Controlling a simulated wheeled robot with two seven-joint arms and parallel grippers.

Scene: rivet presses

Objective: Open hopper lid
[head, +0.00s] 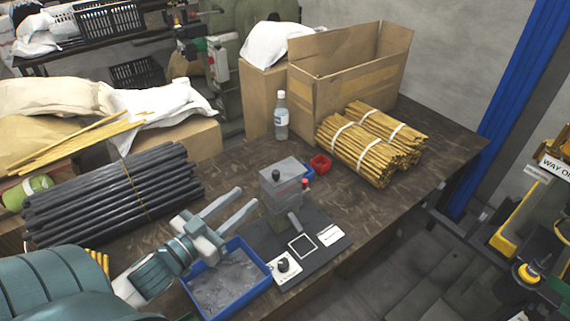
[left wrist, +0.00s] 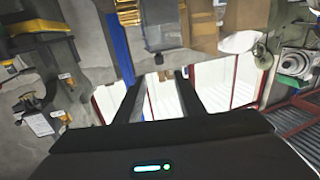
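A small rivet press (head: 285,205) stands on a dark base plate on the table. My left gripper (head: 247,200) is open and empty, just left of the press and above the blue tray. Its fingers point toward the press and appear apart from it. In the left wrist view the two dark fingers (left wrist: 159,78) are spread with nothing between them. My right gripper is not in view.
A blue tray (head: 258,258) lies in front of the press. A small red bin (head: 320,164), a bottle (head: 281,117), a cardboard box (head: 340,85) and bundled sticks (head: 358,158) stand behind. Black rods (head: 105,200) lie left. Bare tabletop shows right of the press.

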